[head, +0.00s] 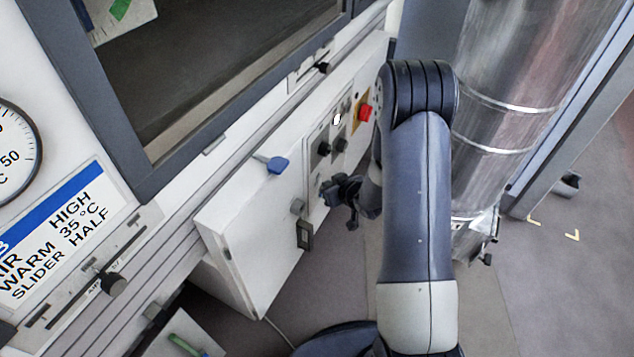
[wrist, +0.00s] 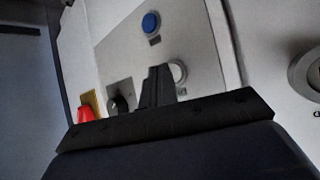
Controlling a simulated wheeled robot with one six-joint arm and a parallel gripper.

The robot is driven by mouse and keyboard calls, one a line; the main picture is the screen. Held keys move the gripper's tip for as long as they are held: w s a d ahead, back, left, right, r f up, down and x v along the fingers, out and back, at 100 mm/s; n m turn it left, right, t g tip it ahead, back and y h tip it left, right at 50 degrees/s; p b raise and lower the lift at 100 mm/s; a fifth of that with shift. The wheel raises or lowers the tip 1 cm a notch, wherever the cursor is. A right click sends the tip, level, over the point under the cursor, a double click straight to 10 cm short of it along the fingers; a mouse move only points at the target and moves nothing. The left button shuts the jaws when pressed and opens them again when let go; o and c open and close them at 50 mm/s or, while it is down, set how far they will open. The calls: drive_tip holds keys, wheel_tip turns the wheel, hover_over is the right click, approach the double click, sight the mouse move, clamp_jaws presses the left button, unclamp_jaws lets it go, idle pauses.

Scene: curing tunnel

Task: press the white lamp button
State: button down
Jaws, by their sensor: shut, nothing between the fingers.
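The white lamp button (wrist: 179,72) is a pale round button in a grey ring on the light control panel (wrist: 205,52) in the wrist view. My gripper (wrist: 158,72) is shut and empty. Its dark fingertips stand just left of the white button in the wrist view and cover part of its left edge. I cannot tell whether they touch the panel. In the head view my gripper (head: 345,193) is in front of the panel's near lower end and seems to hide the button there.
A blue button (wrist: 151,23) sits above the white one in the wrist view. A black knob (wrist: 121,104) and a red button (wrist: 85,114) are to the left. In the head view a blue handle (head: 277,165) sticks out left of the panel; a metal cylinder (head: 505,90) stands right.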

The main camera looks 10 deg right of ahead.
drive_tip(key=shift+w+a, duration=0.3)
drive_tip(key=shift+a, duration=0.05)
idle(0.7)
drive_tip(key=shift+d, duration=0.1)
drive_tip(key=shift+s+d, duration=0.5)
drive_tip(key=shift+d, duration=0.05)
idle(0.3)
drive_tip(key=shift+s+d, duration=0.75)
drive_tip(key=shift+d, duration=0.25)
drive_tip(key=shift+s+d, duration=0.7)
drive_tip(key=shift+d, duration=0.3)
drive_tip(key=shift+s+d+r+p, duration=0.1)
drive_tip(key=shift+s+d+p, duration=0.2)
drive_tip(key=shift+s+d, duration=0.4)
drive_tip(key=shift+s+d+p, duration=0.3)
drive_tip(key=shift+s+d, duration=0.2)
drive_tip(key=shift+d, duration=0.3)
